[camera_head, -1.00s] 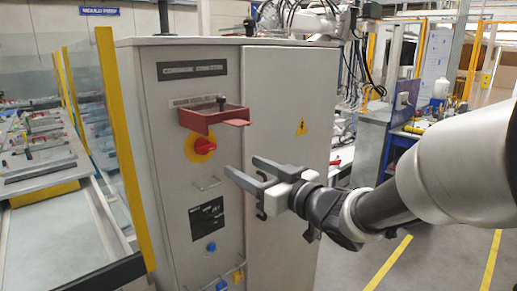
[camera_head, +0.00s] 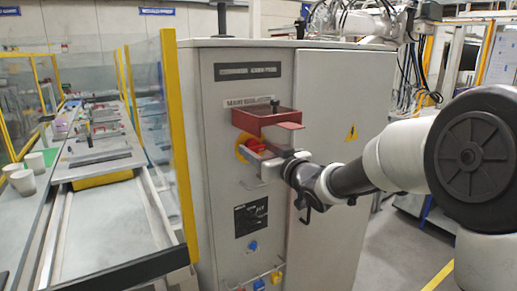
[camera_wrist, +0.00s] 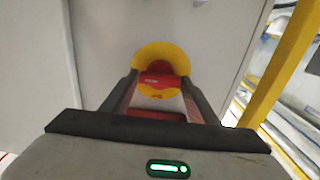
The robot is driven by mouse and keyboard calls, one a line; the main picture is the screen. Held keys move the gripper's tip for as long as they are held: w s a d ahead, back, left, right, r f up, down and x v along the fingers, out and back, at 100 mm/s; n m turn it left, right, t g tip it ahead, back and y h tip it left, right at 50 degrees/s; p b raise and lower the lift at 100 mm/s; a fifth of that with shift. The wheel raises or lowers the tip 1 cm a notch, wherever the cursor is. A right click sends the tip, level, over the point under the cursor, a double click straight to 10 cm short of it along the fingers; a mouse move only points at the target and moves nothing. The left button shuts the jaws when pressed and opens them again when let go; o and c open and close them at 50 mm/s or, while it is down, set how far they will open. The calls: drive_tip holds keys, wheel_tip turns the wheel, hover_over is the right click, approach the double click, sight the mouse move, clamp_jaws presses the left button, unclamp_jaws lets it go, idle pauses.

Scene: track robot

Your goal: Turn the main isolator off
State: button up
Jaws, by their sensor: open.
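The main isolator is a red rotary handle (camera_head: 254,145) on a yellow disc (camera_head: 241,149), on the front of a grey cabinet (camera_head: 215,180). In the wrist view the red handle (camera_wrist: 160,80) lies crosswise in front of the yellow disc (camera_wrist: 160,53). My gripper (camera_head: 263,158) is at the handle, partly covering it in the head view. In the wrist view my gripper (camera_wrist: 158,78) is open, with one finger at each end of the handle. I cannot tell whether the fingers touch it.
A red open box (camera_head: 262,122) juts from the cabinet just above the isolator, close to my gripper. A blue knob (camera_head: 253,246) and a black plate (camera_head: 251,216) are below. A yellow-framed clear guard (camera_head: 180,145) stands left of the cabinet.

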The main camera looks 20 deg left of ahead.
drive_tip(key=shift+w+a, duration=0.1)
drive_tip(key=shift+a, duration=0.05)
drive_tip(key=shift+c, duration=0.2)
drive_tip(key=c, duration=0.7)
